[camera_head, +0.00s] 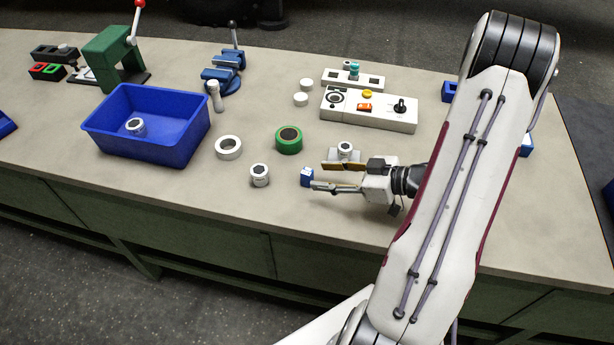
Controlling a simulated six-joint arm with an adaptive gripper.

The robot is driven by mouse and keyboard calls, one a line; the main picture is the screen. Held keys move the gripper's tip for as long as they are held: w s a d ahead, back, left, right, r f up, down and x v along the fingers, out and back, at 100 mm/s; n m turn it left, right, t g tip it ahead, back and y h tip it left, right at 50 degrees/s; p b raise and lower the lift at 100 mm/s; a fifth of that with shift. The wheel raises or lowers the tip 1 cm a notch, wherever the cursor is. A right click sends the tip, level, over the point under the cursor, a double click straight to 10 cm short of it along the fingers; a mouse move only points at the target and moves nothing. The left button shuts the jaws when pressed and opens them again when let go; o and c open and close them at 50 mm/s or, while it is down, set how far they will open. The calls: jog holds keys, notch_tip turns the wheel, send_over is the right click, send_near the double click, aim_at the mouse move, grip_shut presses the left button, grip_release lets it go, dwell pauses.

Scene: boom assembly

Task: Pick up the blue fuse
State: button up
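A small blue block (307,178) with a pale patch on its upper face, which looks like the blue fuse, stands on the workbench right of a white-grey ring-like part. My gripper (318,176) is to its right, with its fingers pointing left. The fingers are apart and nothing shows held between them. The block is right at the fingertips, near the closer one. I cannot tell whether a finger touches it or how high the fingers are above the bench.
A white cylindrical part (259,175), a white ring (228,147) and a green-rimmed round part (289,140) lie left of and behind the block. Another white part (345,152) is just behind my gripper. A blue bin (160,150) stands left. A control box (368,110) stands behind.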

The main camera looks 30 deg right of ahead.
aim_at(312, 175)
jog(key=shift+w+a+f, duration=0.1)
jog(key=shift+w+a, duration=0.05)
jog(key=shift+w, duration=0.05)
dwell(0.3)
jog(key=shift+d+f+x, duration=0.1)
jog(key=shift+x, duration=1.2)
jog(key=shift+d+f+x, duration=0.1)
jog(key=shift+x, duration=1.2)
jog(key=c, duration=1.1)
